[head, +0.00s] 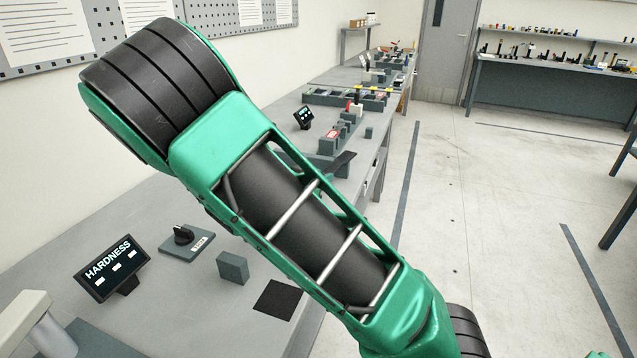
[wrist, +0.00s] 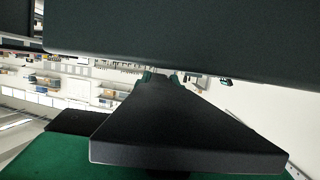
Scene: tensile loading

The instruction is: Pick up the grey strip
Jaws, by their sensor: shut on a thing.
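My gripper (wrist: 160,76) shows in the wrist view as dark, close-set shapes, one broad bar across the top and one wedge narrowing toward the middle. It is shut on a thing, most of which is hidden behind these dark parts. I cannot make out the outline of the grey strip in either view. The head view does not show my gripper; my green and black arm crosses its middle and hides part of the bench.
On the grey bench stand a HARDNESS display (head: 110,267), a black knob on a grey base (head: 186,240), a grey block (head: 232,268) and a flat black square (head: 278,299). Farther along are a small screen (head: 303,117) and several fixtures. The floor (head: 490,210) at right is open.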

